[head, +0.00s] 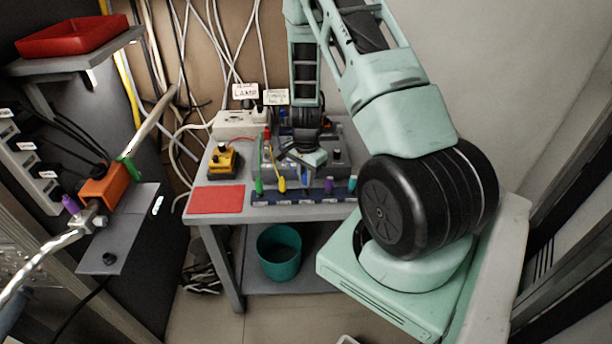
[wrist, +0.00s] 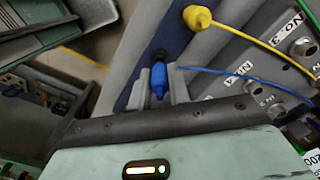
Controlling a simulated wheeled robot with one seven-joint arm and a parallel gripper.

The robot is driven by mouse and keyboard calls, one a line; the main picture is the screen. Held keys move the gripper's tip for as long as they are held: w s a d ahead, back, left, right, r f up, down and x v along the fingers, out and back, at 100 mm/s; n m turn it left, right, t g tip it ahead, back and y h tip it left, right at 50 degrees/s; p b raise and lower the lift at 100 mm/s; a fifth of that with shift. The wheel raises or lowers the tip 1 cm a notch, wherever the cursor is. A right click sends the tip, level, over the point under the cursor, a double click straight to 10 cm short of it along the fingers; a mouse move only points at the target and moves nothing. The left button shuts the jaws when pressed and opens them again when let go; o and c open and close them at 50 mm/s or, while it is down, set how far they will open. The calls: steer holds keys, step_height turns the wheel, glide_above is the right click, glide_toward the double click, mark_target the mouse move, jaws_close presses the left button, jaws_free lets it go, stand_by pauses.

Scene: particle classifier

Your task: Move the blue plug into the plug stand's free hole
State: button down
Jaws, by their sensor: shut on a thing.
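The blue plug (wrist: 158,82) is between the two grey fingers of my gripper (wrist: 160,88) in the wrist view, which are shut on it. A thin blue cable runs off to the right. A dark round spot, possibly a hole, shows just beyond the plug on the dark blue plug stand (wrist: 178,38). I cannot tell whether the plug touches the stand. In the head view the stand (head: 275,199) runs along the table's front edge, with the blue plug (head: 305,181) above or at it, between a yellow plug (head: 282,185) and a purple plug (head: 329,184).
The yellow plug (wrist: 197,17) stands close by in the wrist view, its cable leading to a grey panel with numbered sockets (wrist: 303,46). A red mat (head: 217,199) and a yellow-black device (head: 224,161) lie left of the stand. A teal bin (head: 279,253) is below the table.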

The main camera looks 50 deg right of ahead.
steer(key=shift+f+b, duration=0.85)
steer(key=shift+f, duration=0.3)
steer(key=c, duration=1.2)
jaws_free()
steer(key=shift+c, duration=0.2)
step_height(320, 180, up, 17)
steer(key=shift+r+b, duration=0.2)
steer(key=shift+b, duration=0.15)
